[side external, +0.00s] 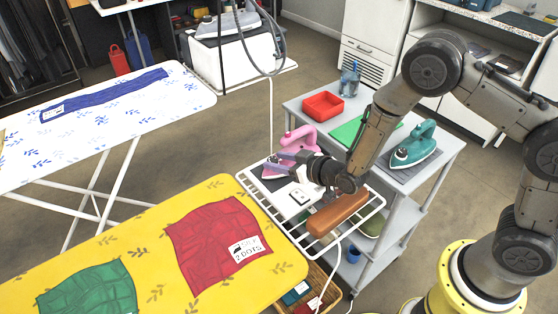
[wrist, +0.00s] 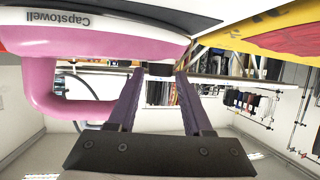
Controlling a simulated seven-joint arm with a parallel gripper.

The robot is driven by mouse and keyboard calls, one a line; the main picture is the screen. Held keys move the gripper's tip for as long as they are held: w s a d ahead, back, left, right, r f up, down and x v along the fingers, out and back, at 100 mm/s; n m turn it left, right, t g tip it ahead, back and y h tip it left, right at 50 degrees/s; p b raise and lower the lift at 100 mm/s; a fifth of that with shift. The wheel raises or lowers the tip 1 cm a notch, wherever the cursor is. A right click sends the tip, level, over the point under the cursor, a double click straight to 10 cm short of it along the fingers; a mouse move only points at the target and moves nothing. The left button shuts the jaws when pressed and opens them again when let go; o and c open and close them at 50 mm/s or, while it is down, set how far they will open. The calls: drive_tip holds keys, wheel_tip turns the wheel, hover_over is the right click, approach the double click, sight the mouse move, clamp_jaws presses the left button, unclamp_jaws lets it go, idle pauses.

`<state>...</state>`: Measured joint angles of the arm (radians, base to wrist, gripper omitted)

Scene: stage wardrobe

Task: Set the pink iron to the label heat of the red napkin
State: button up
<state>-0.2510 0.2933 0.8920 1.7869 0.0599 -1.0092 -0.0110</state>
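My gripper (side external: 282,161) is beside the iron. In the wrist view its fingers (wrist: 161,76) are apart with nothing between them; contact with the iron cannot be told.
A teal iron (side external: 413,146), red tray (side external: 323,106) and blue spray bottle (side external: 349,79) stand on the cart. A white wire rack (side external: 262,207) and brown roll (side external: 338,213) lie below my gripper. A green cloth (side external: 88,293) lies on the yellow board (side external: 150,262).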

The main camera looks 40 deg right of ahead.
sight(273, 159)
clamp_jaws()
drive_tip(key=shift+a+h, duration=0.1)
drive_tip(key=shift+h, duration=0.2)
drive_tip(key=m+h, duration=0.1)
drive_tip(key=a+m+h, duration=0.1)
drive_tip(key=m+h, duration=0.2)
drive_tip(key=m+g+h, duration=0.1)
drive_tip(key=m+h, duration=0.2)
drive_tip(key=h, duration=0.1)
drive_tip(key=shift+w+a+m, duration=0.1)
drive_tip(key=shift+a+m, duration=0.2)
drive_tip(key=shift+a, duration=0.05)
drive_tip(key=m+g+h, duration=0.1)
drive_tip(key=m, duration=0.1)
drive_tip(key=m+g+h, duration=0.2)
drive_tip(key=w+m+g+h, duration=0.1)
drive_tip(key=m+g+h, duration=0.1)
drive_tip(key=shift+a, duration=0.35)
drive_tip(key=m+g, duration=0.1)
drive_tip(key=m+g+h, duration=0.1)
drive_tip(key=g, duration=0.1)
drive_tip(key=m+g+h, duration=0.1)
drive_tip(key=shift+w+f+m, duration=0.1)
drive_tip(key=shift+w+m, duration=0.2)
drive_tip(key=shift+m, duration=0.1)
drive_tip(key=shift+w+m+g+h, duration=0.2)
drive_tip(key=shift+m+g+h, duration=0.1)
drive_tip(key=shift+m+g, duration=1.35)
drive_tip(key=shift+g, duration=0.45)
